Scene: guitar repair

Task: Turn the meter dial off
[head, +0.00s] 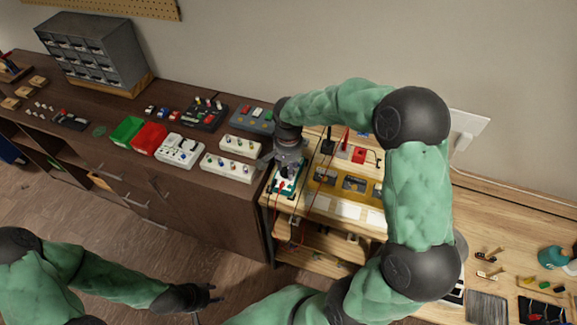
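The meter (278,189) is a small green and white unit on the left end of the light wood bench. My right gripper (284,168) points down right over it and covers much of it, including the dial. I cannot tell whether its fingers touch the dial or how far apart they are. My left gripper (215,293) is low in front of the dark cabinet, far from the meter. Its fingers are apart and empty.
Red and black leads (275,215) hang near the meter. A yellow panel (325,179) lies to its right. My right arm covers the bench's middle.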

